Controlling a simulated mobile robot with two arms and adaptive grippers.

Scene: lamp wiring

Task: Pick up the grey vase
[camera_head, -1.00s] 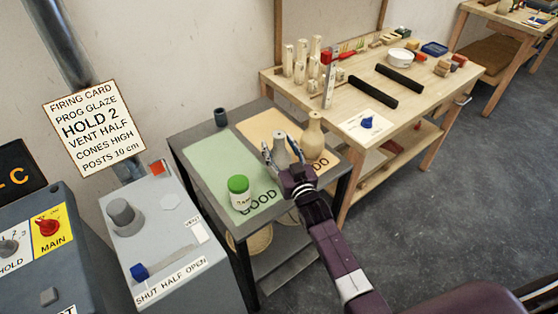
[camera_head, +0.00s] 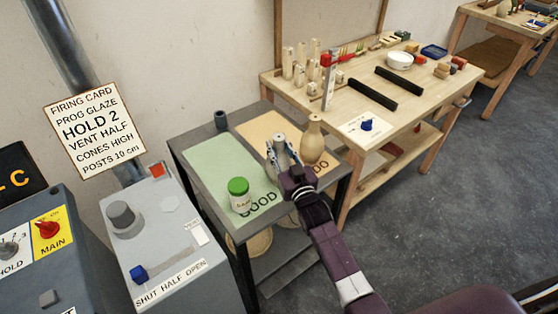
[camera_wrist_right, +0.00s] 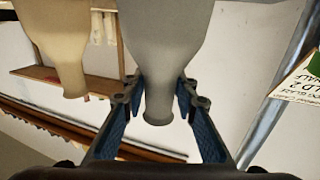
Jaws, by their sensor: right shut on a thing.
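The grey vase (camera_head: 281,149) stands on the small dark table, mostly hidden behind my right gripper (camera_head: 280,158) in the head view. In the right wrist view the grey vase (camera_wrist_right: 165,60) appears with its narrow neck between the two blue-padded fingers of my right gripper (camera_wrist_right: 158,95). The fingers are shut on the neck. I cannot tell whether its base is off the table. My left gripper is in neither view.
A tan vase (camera_head: 313,140) stands close on the right, also in the wrist view (camera_wrist_right: 62,45). A green-lidded jar (camera_head: 239,194) stands on the green mat (camera_head: 212,160) at left. A small dark cup (camera_head: 220,118) stands at the back. The wooden workbench (camera_head: 345,112) adjoins.

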